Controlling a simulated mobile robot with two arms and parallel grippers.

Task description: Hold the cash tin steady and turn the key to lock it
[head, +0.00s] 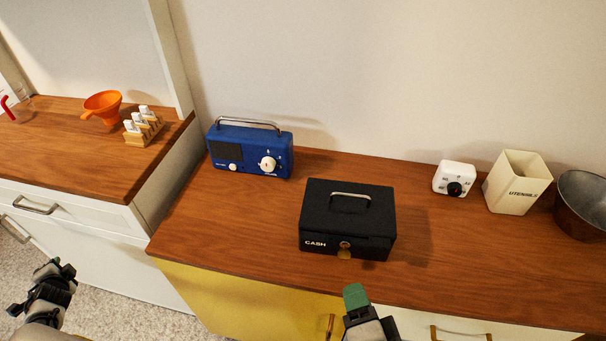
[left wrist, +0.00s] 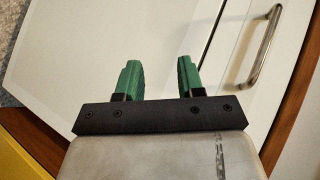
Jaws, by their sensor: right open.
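The black cash tin (head: 330,217) stands upright on the wooden counter, lid down, with a metal handle on top. A gold key (head: 344,254) is at the lock on its front face, below and right of the CASH lettering. My right gripper (head: 356,297) is open at the counter's front edge, just in front of the tin and apart from it; only one green fingertip shows clearly. My left gripper (head: 52,271) is low at the far left, away from the tin. In the left wrist view its green fingers (left wrist: 159,80) are apart with nothing between them.
A blue radio (head: 250,150) stands behind left of the tin. A white timer (head: 454,179), a utensil holder (head: 516,182) and a metal pot (head: 582,205) stand at the right. The left counter holds an orange funnel (head: 102,105) and a small rack (head: 143,130). Counter around the tin is clear.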

